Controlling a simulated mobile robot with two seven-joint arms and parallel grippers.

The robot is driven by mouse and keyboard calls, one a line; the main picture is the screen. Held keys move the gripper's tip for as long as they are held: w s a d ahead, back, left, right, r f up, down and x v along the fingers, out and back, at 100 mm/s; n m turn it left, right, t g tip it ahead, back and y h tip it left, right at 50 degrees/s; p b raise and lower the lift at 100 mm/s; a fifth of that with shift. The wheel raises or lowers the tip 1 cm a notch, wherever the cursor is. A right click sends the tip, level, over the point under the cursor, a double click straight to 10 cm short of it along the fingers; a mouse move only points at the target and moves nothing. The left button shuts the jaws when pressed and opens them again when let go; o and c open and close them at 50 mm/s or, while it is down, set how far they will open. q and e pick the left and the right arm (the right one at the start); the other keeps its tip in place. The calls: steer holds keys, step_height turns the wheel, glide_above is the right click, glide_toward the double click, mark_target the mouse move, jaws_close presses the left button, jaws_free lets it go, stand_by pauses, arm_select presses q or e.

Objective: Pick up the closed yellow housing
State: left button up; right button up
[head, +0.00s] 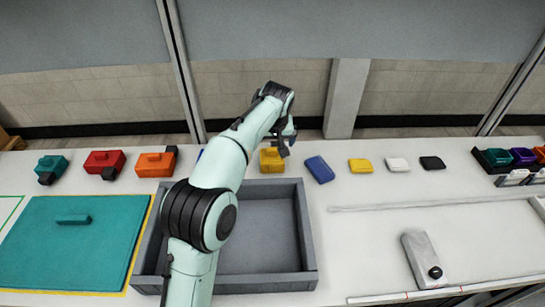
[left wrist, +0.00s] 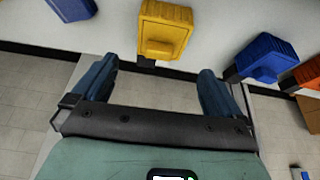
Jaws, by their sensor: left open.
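The yellow housing (head: 271,160) sits on the white table behind the grey tray, partly covered by my left gripper (head: 284,140). In the left wrist view the yellow housing (left wrist: 166,28) is a blocky body with a raised part on it, lying beyond the fingertips. My left gripper (left wrist: 158,68) is open and empty there, its two dark blue fingers spread wider than the housing. No contact with the housing shows. My right gripper is in neither view.
A blue housing (left wrist: 263,57) with a black part stands to one side, a blue block (head: 319,169) to the other. Red (head: 104,162) and orange (head: 155,163) housings stand farther left. The grey tray (head: 310,262) is empty where visible. A teal mat (head: 70,260) lies left.

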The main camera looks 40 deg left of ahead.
mark_target(272, 151)
arm_select(q)
steer(key=x, duration=0.4)
steer(key=shift+a+f, duration=0.1)
steer(key=shift+f, duration=0.15)
steer(key=b+x, duration=0.1)
steer(key=x, duration=0.4)
steer(key=shift+s+f, duration=0.15)
steer(key=shift+f, duration=0.05)
steer(key=shift+r, duration=0.1)
steer(key=c, duration=1.1)
steer(key=shift+o, duration=0.2)
steer(key=shift+r, duration=0.1)
